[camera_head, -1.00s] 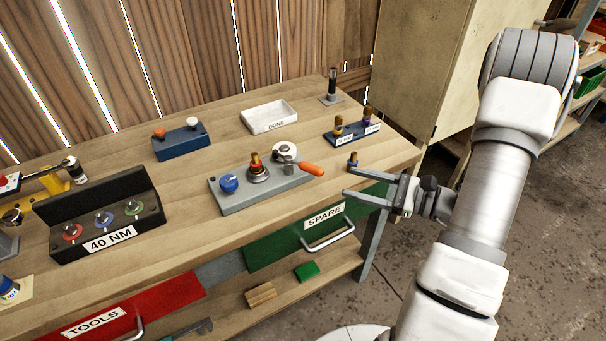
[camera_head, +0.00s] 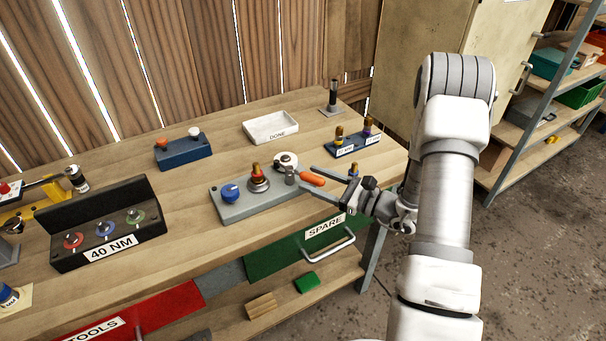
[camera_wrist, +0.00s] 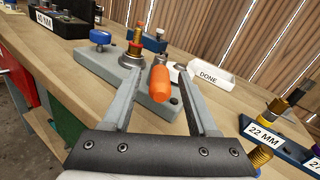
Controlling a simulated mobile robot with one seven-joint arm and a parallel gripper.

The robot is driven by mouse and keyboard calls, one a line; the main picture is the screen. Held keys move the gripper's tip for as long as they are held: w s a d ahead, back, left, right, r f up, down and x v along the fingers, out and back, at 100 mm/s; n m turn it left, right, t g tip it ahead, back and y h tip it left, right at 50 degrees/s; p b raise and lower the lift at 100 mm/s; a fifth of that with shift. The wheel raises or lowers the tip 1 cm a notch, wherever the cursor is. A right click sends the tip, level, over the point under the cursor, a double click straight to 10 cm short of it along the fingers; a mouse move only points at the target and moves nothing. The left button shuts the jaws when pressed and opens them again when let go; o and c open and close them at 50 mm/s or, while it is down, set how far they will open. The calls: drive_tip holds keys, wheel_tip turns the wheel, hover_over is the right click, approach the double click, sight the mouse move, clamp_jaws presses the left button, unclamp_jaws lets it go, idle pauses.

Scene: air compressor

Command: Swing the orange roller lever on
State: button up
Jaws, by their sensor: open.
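The roller lever has an orange grip (camera_head: 312,178) at the right end of a grey base plate (camera_head: 243,204). A round white-grey hub (camera_head: 286,161) stands at its inner end. In the wrist view the orange grip (camera_wrist: 161,84) points toward me, between the two open fingers. My gripper (camera_head: 306,179) is open at the plate's right end, its fingers on either side of the grip. It also shows in the wrist view (camera_wrist: 160,85). I see no clear contact with the grip. A blue knob (camera_head: 230,192) and a brass fitting (camera_head: 258,178) share the plate.
A blue holder (camera_head: 352,143) with brass sockets stands right behind the gripper. A white DONE tray (camera_head: 291,137) and a blue block (camera_head: 183,150) are at the back. A black 40 NM box (camera_head: 92,228) stands left. The bench's front edge is close under my arm.

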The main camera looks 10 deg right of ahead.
sight(307, 177)
drive_tip(key=shift+x, duration=1.8)
clamp_jaws()
